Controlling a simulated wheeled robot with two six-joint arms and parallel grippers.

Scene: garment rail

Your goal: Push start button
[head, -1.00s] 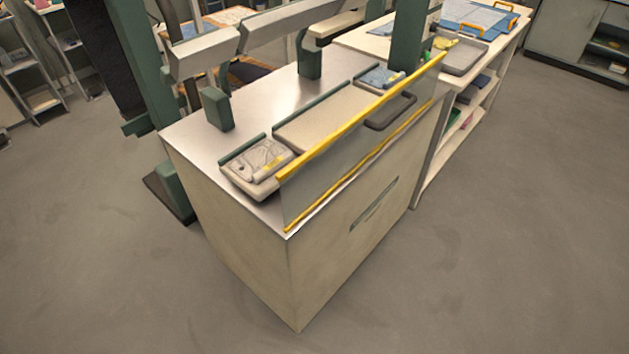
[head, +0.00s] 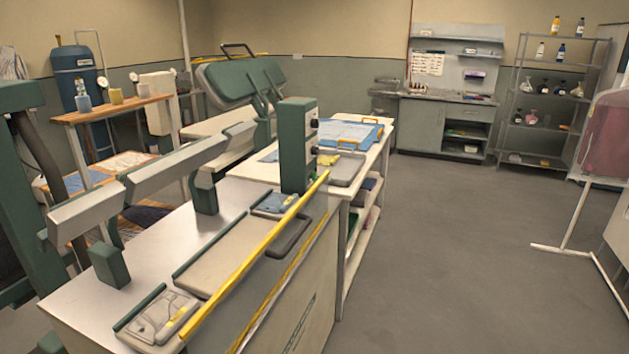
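A green upright control box (head: 297,145) stands at the back right corner of the press machine's metal top (head: 75,300) in the head view. Small dark knobs or buttons sit on its right-hand side; which one is the start button cannot be told. A clear guard with a yellow edge (head: 255,262) and a dark handle (head: 290,236) runs along the machine's front. Neither of my grippers is in view.
A white bench (head: 372,160) with blue cloth and trays stands behind the machine. A grey cabinet (head: 425,128) and a bottle shelf (head: 540,105) line the back wall. A white-framed rack (head: 572,225) stands at right. The floor (head: 435,260) between is clear.

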